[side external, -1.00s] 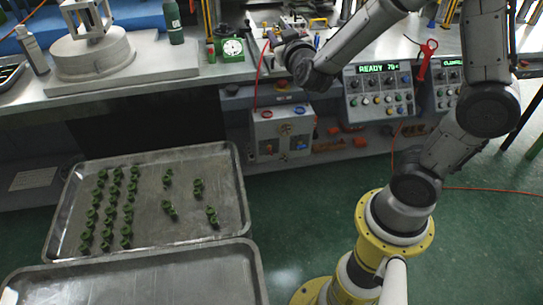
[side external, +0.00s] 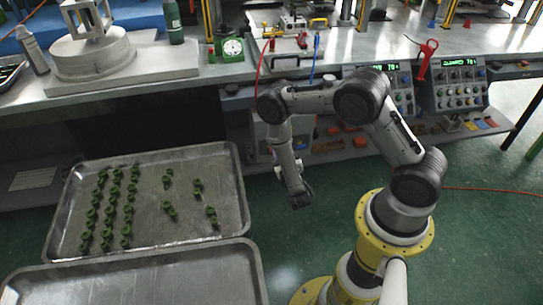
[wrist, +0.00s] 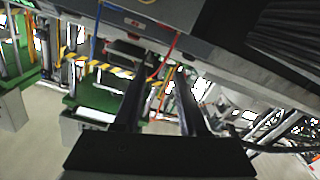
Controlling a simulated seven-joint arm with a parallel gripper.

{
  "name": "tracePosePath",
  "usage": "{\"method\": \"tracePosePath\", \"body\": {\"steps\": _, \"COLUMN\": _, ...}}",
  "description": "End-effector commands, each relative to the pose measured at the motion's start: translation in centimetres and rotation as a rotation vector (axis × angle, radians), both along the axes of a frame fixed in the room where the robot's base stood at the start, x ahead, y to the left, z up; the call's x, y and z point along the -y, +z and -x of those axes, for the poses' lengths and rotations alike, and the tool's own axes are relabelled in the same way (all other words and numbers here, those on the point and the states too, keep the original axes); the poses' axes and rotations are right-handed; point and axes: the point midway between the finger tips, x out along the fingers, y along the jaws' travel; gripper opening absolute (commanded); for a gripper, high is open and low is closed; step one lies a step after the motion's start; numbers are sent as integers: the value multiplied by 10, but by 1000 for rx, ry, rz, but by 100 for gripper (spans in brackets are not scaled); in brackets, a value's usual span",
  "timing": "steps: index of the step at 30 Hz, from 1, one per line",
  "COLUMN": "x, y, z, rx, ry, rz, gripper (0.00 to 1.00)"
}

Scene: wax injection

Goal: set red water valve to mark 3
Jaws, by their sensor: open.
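The light grey valve box (side external: 304,130) stands below the bench edge, partly hidden behind my arm in the side view. Its red and blue valve knobs are covered by my arm there, so the red water valve's setting cannot be read. My gripper (side external: 300,200) hangs low in front of the box, above the green floor, apart from the box. In the wrist view my gripper (wrist: 160,72) shows two dark fingers spread apart with nothing between them. I cannot make out the red valve in the wrist view.
Control panels (side external: 460,88) with knobs line the bench front at right. A metal tray (side external: 225,185) with several green parts lies at left, another tray (side external: 150,280) nearer. A red hose (side external: 261,68) and a blue hose (side external: 315,50) run over the bench edge. Floor around my gripper is clear.

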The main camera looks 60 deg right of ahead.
Motion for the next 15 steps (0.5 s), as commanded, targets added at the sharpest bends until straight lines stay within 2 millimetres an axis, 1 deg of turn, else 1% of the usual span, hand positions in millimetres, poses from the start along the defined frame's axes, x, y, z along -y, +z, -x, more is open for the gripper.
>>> {"method": "tracePosePath", "body": {"steps": 1, "x": 0, "y": -20, "z": 1, "rx": -5, "ry": 0, "rz": 1, "gripper": 41}}
{"method": "tracePosePath", "body": {"steps": 9, "x": 0, "y": -111, "z": 1, "rx": -2, "ry": 1, "rz": 0, "gripper": 41}}
{"method": "tracePosePath", "body": {"steps": 12, "x": 0, "y": -140, "z": 1, "rx": -1, "ry": 0, "rz": 1, "gripper": 41}}
{"method": "tracePosePath", "body": {"steps": 15, "x": 0, "y": -162, "z": 1, "rx": -1, "ry": 0, "rz": -1, "gripper": 41}}
